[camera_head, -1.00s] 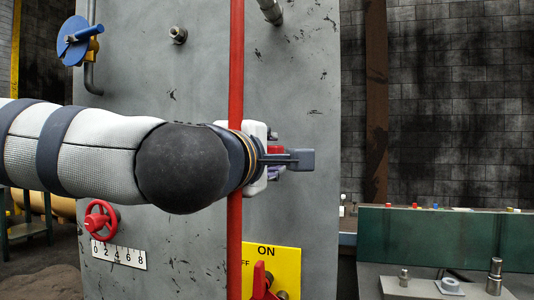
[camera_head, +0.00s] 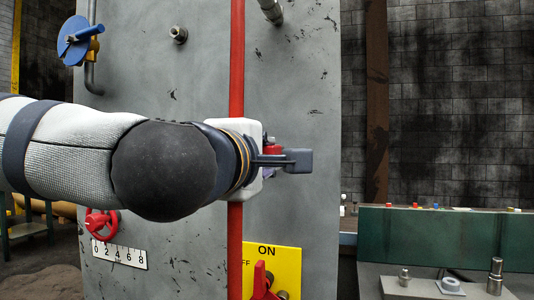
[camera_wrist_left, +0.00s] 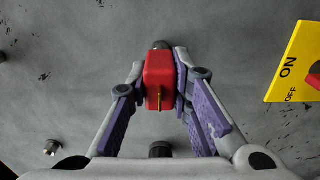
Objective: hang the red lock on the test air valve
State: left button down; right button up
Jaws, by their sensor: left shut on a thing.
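My left gripper (camera_head: 284,158) is in front of the grey panel, to the right of the red vertical bar in the head view. It is shut on the red lock (camera_head: 272,149), which is mostly hidden by the fingers there. In the left wrist view the red lock (camera_wrist_left: 159,80) sits between the purple-padded fingers, with a thin brass-coloured piece on its near face. A blue round handle on a yellow fitting (camera_head: 93,46) is at the panel's upper left, apart from the gripper. No label shows which fitting is the test air valve. My right gripper is out of view.
The red vertical bar (camera_head: 237,70) stands behind my left wrist. A red handwheel (camera_head: 101,222) and a yellow ON/OFF plate (camera_head: 282,258) with a red lever are lower on the panel. A green-sided bench (camera_head: 430,235) stands at the right.

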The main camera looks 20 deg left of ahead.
pick_arm(q)
jog(key=shift+s, duration=1.25)
jog(key=shift+r, duration=0.1)
